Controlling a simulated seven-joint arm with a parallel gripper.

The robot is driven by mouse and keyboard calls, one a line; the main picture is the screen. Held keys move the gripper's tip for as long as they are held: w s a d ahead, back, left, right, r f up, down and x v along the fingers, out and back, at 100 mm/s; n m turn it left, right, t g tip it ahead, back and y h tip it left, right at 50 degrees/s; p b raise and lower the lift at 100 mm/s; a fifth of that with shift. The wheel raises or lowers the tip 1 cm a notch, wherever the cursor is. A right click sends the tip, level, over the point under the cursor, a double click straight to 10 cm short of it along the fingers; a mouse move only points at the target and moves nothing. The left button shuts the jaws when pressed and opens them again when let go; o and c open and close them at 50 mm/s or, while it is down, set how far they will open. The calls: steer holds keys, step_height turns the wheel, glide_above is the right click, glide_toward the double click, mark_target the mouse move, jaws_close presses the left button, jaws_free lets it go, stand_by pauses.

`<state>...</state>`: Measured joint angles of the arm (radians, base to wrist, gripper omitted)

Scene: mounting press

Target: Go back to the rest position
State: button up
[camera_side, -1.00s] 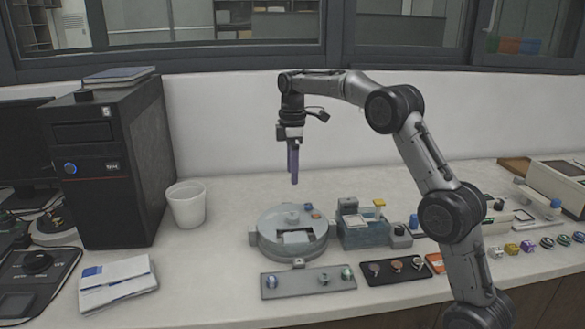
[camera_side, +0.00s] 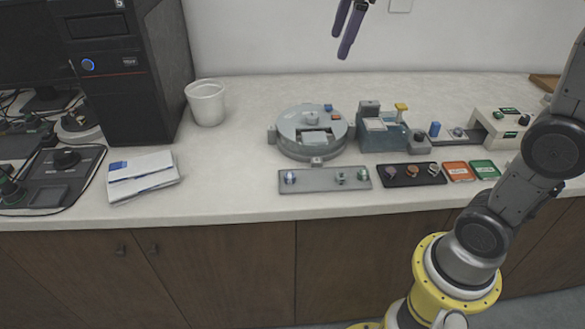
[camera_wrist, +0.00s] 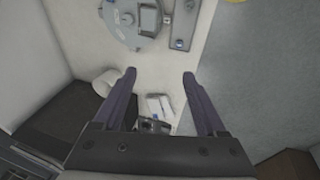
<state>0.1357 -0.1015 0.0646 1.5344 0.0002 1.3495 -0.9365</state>
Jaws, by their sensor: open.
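My gripper (camera_side: 341,45) shows at the top edge of the side view, with only its two dark purple fingers in frame. They are apart and hold nothing. They are raised well above the counter, in the air over the area of the round grey press (camera_side: 311,133). In the wrist view my gripper (camera_wrist: 159,75) is open, with clear space between the fingers. The round press (camera_wrist: 122,22) shows at the top of that view, away from the fingertips.
A grey strip (camera_side: 310,182) and a black tray (camera_side: 412,182) with small round parts lie in front of the press. A blue-grey machine (camera_side: 384,136) stands to its right. A white cup (camera_side: 206,103), papers (camera_side: 142,177) and a black computer tower (camera_side: 140,75) stand left. Nothing touches the gripper.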

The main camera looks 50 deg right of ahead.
steer(key=s+a+f+m+t, duration=0.1)
steer(key=s+a+f+m, duration=0.1)
steer(key=s+f+m, duration=0.2)
steer(key=s+a+f+m+t, duration=0.1)
steer(key=s+a+f+m, duration=0.1)
steer(key=s+f+m, duration=0.3)
steer(key=s+f, duration=0.4)
steer(key=s, duration=0.5)
steer(key=shift+s+a+f, duration=0.35)
steer(key=shift+s+a, duration=0.05)
